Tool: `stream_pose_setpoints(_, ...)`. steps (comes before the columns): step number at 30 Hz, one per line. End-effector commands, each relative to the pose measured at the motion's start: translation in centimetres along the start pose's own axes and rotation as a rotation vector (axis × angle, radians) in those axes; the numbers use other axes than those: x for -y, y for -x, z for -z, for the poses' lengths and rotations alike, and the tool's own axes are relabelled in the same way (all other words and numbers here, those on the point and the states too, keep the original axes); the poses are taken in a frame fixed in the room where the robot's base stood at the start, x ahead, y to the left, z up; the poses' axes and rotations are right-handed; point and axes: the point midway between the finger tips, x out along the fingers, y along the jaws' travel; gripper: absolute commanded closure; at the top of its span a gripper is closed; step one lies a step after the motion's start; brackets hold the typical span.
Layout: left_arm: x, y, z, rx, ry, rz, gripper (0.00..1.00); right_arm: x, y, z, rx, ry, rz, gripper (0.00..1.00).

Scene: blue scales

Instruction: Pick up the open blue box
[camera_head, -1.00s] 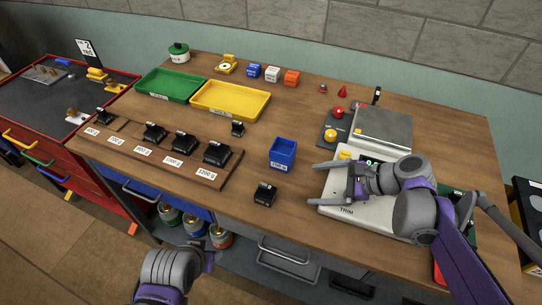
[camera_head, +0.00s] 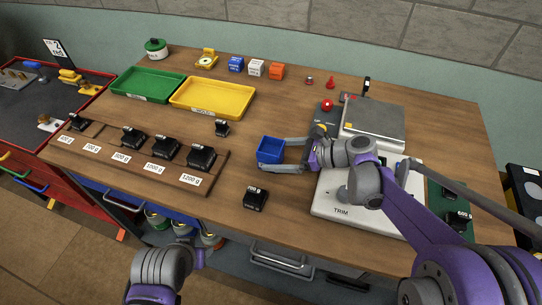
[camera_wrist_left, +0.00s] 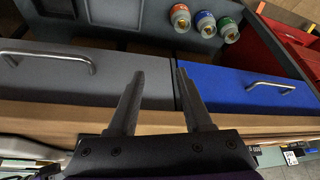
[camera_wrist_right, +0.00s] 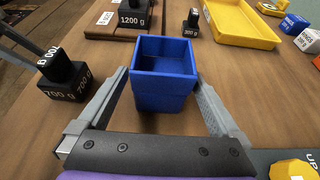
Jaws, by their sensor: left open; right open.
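The open blue box (camera_head: 270,150) stands upright on the wooden table, in the middle of the head view. It looks empty in the right wrist view (camera_wrist_right: 164,75). My right gripper (camera_head: 285,155) is open at the box, coming from the right. In the right wrist view its two fingers lie on either side of the box, with small gaps showing, and the box is between them. My left gripper (camera_wrist_left: 155,75) is open and empty, in front of the drawers below the table edge. Its fingers are out of the head view.
A black 700 g weight (camera_head: 255,198) stands close to the right gripper's near finger. A white TRIM scale (camera_head: 340,205) lies under the right arm. A wooden rack (camera_head: 110,160) with several black weights is at left. Green (camera_head: 146,85) and yellow (camera_head: 212,98) trays lie behind.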

Motion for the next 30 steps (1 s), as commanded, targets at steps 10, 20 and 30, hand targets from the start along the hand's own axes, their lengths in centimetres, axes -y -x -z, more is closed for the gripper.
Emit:
stream_pose_setpoints(10,0.0,0.1,0.0,0.0,0.0,0.0,0.5,0.1,-2.1,0.0,0.0,-0.001,0.001,0.0)
stream_pose_setpoints(20,0.0,0.1,0.0,0.0,0.0,0.0,0.5,0.1,-2.0,0.0,0.0,0.0,0.001,0.45)
stream_pose_setpoints(30,0.0,0.1,0.0,0.0,0.0,0.0,0.5,0.0,-2.0,0.0,0.0,0.0,0.001,0.79)
